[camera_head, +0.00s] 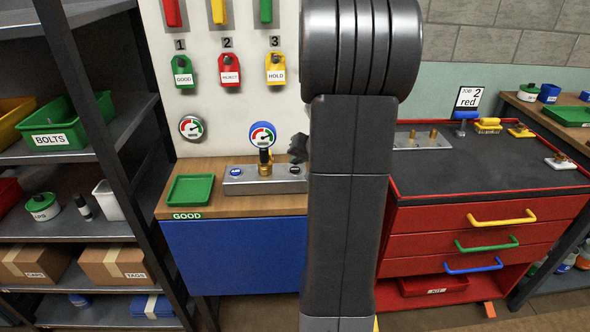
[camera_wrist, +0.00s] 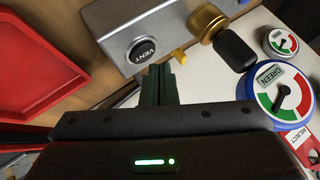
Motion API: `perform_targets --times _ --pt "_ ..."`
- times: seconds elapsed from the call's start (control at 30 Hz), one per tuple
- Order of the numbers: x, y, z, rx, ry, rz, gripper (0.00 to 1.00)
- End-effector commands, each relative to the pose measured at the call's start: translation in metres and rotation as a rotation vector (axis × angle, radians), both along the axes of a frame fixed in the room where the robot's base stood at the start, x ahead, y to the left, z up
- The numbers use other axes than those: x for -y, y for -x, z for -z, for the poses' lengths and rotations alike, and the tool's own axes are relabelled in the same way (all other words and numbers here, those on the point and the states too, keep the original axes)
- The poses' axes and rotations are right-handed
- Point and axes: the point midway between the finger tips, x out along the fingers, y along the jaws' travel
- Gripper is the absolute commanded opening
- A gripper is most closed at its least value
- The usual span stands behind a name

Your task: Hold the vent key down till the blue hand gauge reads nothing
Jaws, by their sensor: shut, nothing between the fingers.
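The vent key (camera_wrist: 141,50) is a round dark button marked VENT on a grey metal block (camera_wrist: 105,18). In the head view it is at the right end of the block (camera_head: 262,188). My gripper (camera_wrist: 160,70) is shut and empty; its tips are close to the key in the wrist view, and I cannot tell whether they touch. In the head view my arm hides most of my gripper (camera_head: 298,148).
A second, grey-rimmed gauge (camera_wrist: 280,42) is nearby. A brass fitting (camera_wrist: 207,22) and black handle (camera_wrist: 235,50) sit beside the key. A red tray (camera_wrist: 35,60) is at left. A green tray (camera_head: 190,190) stands left of the block. A red cabinet (camera_head: 480,220) is at right.

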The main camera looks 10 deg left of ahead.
Motion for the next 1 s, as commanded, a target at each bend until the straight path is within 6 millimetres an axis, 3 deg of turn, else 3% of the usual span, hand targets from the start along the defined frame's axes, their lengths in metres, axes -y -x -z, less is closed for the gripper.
perform_targets --times 1.0 --pt "0.0000 0.0001 0.0082 0.000 0.000 0.000 0.00"
